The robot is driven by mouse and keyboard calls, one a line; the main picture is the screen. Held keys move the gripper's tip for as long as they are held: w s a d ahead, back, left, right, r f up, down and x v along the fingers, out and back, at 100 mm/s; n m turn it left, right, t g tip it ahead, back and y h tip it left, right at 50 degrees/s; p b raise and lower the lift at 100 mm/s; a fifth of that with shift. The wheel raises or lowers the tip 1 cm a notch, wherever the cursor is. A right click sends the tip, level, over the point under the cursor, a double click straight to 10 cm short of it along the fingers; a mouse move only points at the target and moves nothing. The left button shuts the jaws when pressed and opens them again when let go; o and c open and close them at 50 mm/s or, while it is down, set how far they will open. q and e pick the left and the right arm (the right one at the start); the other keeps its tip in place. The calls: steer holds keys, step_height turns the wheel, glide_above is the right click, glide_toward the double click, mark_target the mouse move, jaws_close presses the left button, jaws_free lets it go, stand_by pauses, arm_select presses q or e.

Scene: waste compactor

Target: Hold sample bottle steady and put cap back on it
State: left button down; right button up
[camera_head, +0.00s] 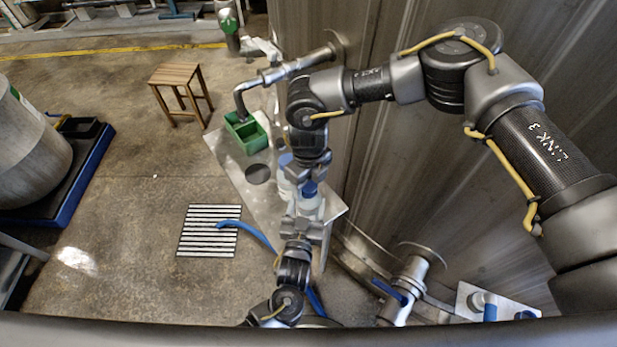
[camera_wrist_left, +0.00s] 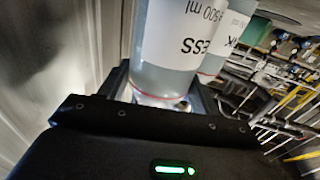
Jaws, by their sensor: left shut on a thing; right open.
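The sample bottle (camera_head: 309,206) is pale with a blue cap (camera_head: 309,188) showing at its top. In the left wrist view the bottle (camera_wrist_left: 160,82) has a white label ending in "ESS" and "500 ml", upside down in the picture. My left gripper (camera_head: 306,218) is shut on the bottle low on its body. My right gripper (camera_head: 309,178) is open right by the blue cap. Whether it touches the cap, and how the cap sits on the neck, is hidden.
A second labelled bottle (camera_head: 285,180) stands close beside the first; it also shows in the left wrist view (camera_wrist_left: 235,28). A green divided bin (camera_head: 246,132) and a pipe spout (camera_head: 240,100) are at the far end of the metal shelf (camera_head: 232,165). A steel wall rises at the right.

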steer(key=c, duration=1)
steer(key=m, duration=0.9)
steer(key=o, duration=1.1)
steer(key=shift+o, duration=0.2)
step_height(320, 180, up, 12)
